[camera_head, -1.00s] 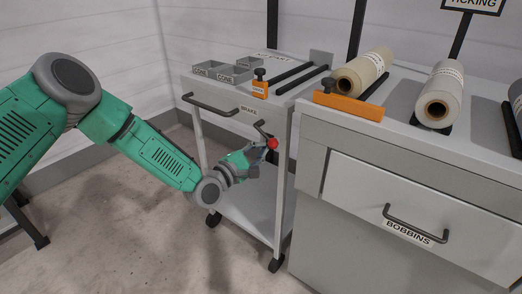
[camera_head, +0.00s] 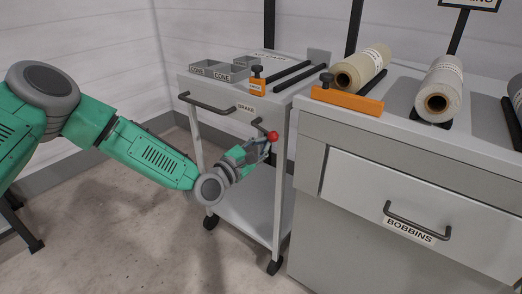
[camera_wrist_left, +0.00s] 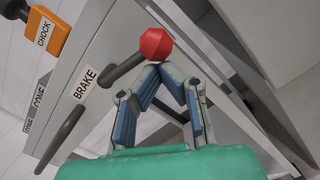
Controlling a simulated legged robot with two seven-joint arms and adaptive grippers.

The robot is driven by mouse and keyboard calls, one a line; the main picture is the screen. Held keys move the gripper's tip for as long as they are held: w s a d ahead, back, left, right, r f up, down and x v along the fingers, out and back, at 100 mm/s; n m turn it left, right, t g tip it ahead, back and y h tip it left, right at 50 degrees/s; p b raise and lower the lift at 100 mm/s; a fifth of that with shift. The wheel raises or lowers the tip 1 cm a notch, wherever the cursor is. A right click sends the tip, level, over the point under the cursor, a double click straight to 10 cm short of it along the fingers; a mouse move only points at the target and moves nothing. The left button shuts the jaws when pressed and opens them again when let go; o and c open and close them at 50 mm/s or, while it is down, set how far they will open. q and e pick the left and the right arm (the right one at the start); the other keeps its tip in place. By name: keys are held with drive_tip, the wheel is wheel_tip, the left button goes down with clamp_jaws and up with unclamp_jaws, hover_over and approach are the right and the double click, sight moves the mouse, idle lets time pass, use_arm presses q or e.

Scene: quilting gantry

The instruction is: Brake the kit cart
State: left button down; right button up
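The kit cart (camera_head: 279,193) is a light grey cart with a lower shelf and dark casters. Its brake lever is a dark rod ending in a red knob (camera_head: 272,136), beside the BRAKE label (camera_head: 246,108). The knob (camera_wrist_left: 155,44) also shows in the left wrist view, at the end of the rod. My left gripper (camera_head: 265,146) is just below the knob. In the left wrist view its fingertips (camera_wrist_left: 162,68) come together right under the knob, at or very near its underside. The knob is not between the fingers. My right gripper is out of view.
A dark handle (camera_head: 213,107) crosses the cart's front. Grey CONE trays (camera_head: 220,70) and an orange CHOCK block (camera_head: 257,86) sit on top. A cabinet with a BOBBINS drawer (camera_head: 420,205) stands close on the right. Floor is open left of the cart.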

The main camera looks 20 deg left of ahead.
use_arm(q)
drive_tip(key=shift+s+d+r+n+y+b, duration=0.15)
drive_tip(key=shift+r+n+b, duration=0.6)
drive_tip(key=shift+n, duration=0.5)
drive_tip(key=shift+w+d+r+n+y+b, duration=0.1)
drive_tip(key=shift+d+r+n+y+b, duration=0.1)
drive_tip(key=shift+r+n+b, duration=0.8)
drive_tip(key=shift+s+d+r+n+y+b, duration=0.15)
drive_tip(key=shift+r+n+b, duration=0.4)
drive_tip(key=shift+n, duration=0.9)
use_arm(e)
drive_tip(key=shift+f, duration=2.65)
use_arm(q)
drive_tip(key=shift+f, duration=0.1)
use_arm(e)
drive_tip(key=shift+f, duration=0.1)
